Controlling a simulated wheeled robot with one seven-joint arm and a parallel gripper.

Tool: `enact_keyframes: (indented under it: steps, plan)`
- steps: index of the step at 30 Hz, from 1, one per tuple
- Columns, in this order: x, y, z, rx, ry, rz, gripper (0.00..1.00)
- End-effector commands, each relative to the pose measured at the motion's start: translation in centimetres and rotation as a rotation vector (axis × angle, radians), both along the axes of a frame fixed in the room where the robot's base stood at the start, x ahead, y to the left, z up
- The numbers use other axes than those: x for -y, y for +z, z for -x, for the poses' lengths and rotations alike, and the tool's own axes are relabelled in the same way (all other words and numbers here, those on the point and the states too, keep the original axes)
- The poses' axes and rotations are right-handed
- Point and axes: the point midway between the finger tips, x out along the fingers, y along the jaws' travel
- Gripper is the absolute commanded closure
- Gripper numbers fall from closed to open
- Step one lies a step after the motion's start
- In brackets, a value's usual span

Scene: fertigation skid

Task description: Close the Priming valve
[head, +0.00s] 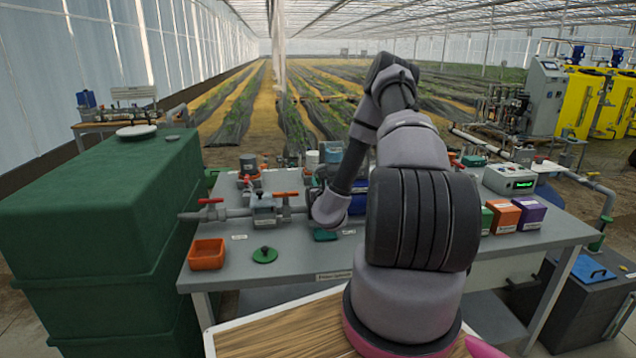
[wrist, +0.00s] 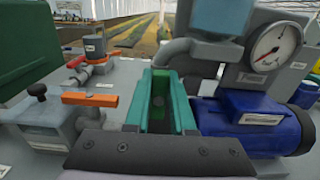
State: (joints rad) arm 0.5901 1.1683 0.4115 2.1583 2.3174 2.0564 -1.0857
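The frames do not let me read which valve is labelled Priming. In the head view, a red-handled valve (head: 210,201) is on the left end of the bench pipe, and an orange handle (head: 286,194) lies right of the grey filter body. This orange handle (wrist: 90,99) also shows in the wrist view, lying crosswise left of my gripper, apart from it. A red handle (wrist: 76,61) is farther back, below a dark round unit. My gripper (wrist: 164,75) has teal fingers set apart, with no handle between them.
A blue pump (wrist: 255,120) and a pressure gauge (wrist: 268,46) stand close on the gripper's right. The grey filter body (wrist: 38,120) with a black knob is at left. An orange bin (head: 207,254) and green disc (head: 265,255) lie on the bench front. A green tank (head: 95,215) borders the left.

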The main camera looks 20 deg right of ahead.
Motion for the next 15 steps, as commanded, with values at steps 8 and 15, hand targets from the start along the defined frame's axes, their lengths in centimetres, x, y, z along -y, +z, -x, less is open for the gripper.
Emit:
enact_keyframes:
  steps: [8,15]
  plan:
    - [0.03,-0.05,0.04,0.001,0.0,-0.006,1.0]
    - [0.21,-0.06,0.1,0.022,-0.002,-0.079,1.0]
